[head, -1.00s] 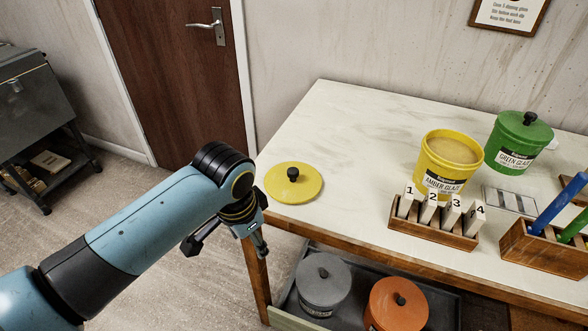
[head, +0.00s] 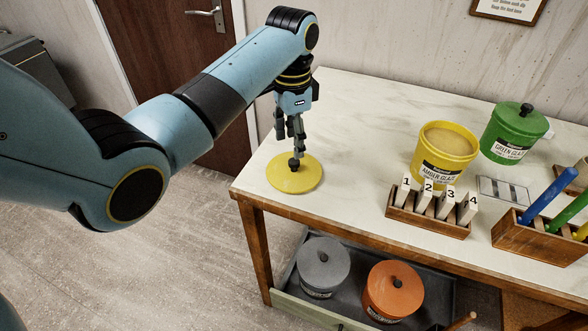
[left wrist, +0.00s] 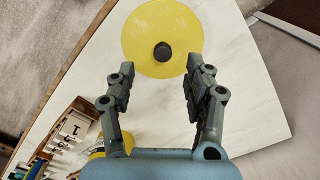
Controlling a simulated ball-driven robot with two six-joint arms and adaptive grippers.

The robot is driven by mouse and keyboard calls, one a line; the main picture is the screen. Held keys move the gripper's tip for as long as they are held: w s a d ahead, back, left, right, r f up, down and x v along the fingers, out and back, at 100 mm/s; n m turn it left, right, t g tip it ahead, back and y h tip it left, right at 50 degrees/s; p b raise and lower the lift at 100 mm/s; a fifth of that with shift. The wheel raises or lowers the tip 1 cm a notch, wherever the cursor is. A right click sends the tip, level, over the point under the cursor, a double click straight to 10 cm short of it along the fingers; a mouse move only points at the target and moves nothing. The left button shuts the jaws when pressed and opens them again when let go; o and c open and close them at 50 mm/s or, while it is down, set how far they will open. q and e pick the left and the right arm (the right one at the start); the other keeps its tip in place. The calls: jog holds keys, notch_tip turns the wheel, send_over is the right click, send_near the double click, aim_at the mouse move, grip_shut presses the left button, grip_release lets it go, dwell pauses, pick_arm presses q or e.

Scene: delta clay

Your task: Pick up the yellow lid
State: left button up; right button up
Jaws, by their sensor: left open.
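The yellow lid (head: 294,180) is a flat round disc with a black knob, lying on the white table near its left corner. My left gripper (head: 297,148) points down just above the lid's knob. In the left wrist view the lid (left wrist: 140,36) lies beyond the fingertips, and its black knob (left wrist: 163,52) shows between the lines of the two fingers. The left gripper (left wrist: 160,78) is open, with nothing between its fingers. Whether a finger touches the knob cannot be told. My right gripper is not in view.
A yellow amber glaze bucket (head: 443,158) stands open on the table (head: 345,125), with a closed green glaze bucket (head: 515,135) behind it. A wooden rack (head: 425,219) holds numbered tiles. Grey (head: 322,268) and orange (head: 392,290) lidded pots sit on the lower shelf. The table around the lid is clear.

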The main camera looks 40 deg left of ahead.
aim_at(294, 161)
pick_arm(q)
jog(key=f, duration=0.7)
jog(key=shift+w+f, duration=0.25)
jog(key=shift+w, duration=0.1)
grip_shut()
